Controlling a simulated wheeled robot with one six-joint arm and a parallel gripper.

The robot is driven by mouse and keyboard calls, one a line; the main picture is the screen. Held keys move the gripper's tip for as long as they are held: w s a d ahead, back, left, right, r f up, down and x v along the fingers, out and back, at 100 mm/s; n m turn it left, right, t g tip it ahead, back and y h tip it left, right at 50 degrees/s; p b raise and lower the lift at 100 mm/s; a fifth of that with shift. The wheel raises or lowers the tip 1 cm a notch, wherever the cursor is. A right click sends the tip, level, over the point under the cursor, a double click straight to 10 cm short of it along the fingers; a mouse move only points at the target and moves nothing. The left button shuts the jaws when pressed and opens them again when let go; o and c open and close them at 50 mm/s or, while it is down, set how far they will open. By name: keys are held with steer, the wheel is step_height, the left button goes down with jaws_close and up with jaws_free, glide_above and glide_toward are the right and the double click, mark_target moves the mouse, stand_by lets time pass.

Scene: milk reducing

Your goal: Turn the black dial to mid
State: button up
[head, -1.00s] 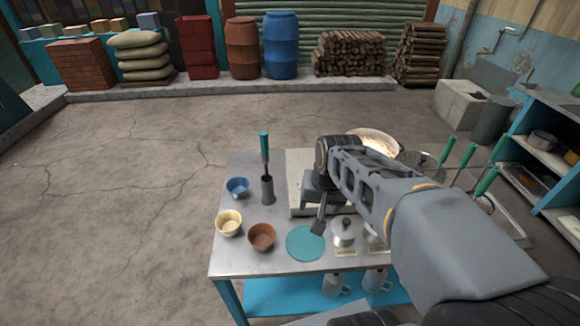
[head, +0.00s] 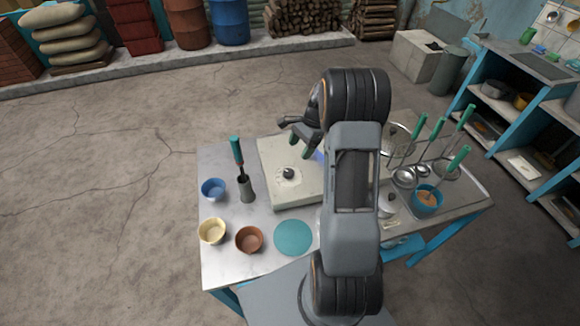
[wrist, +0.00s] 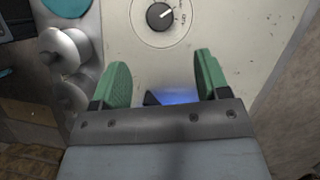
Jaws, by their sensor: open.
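In the wrist view the dial (wrist: 160,16) is near the top edge, on a round plate with small markings. A white pointer line on it points to the upper right. My gripper (wrist: 160,68) is open and empty. Its two green fingers are apart, and the dial lies beyond their tips, untouched. A blue flame glow (wrist: 178,98) shows between the fingers. In the head view my gripper (head: 298,140) hangs over the stove, partly hidden by my arm.
Left of the stove are a utensil holder (head: 246,190), a blue bowl (head: 213,188), a cream bowl (head: 212,231) and a brown bowl (head: 249,239). A teal mat (head: 293,237) lies in front. Green-handled ladles and a teal cup (head: 427,200) stand on the right.

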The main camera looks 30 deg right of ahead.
mark_target(289, 171)
steer(key=p+x, duration=0.1)
steer(key=x, duration=0.9)
steer(key=shift+a+f+p, duration=0.1)
steer(key=shift+f+p, duration=0.1)
steer(key=shift+p, duration=0.15)
steer(key=shift+c, duration=0.2)
steer(key=c, duration=0.9)
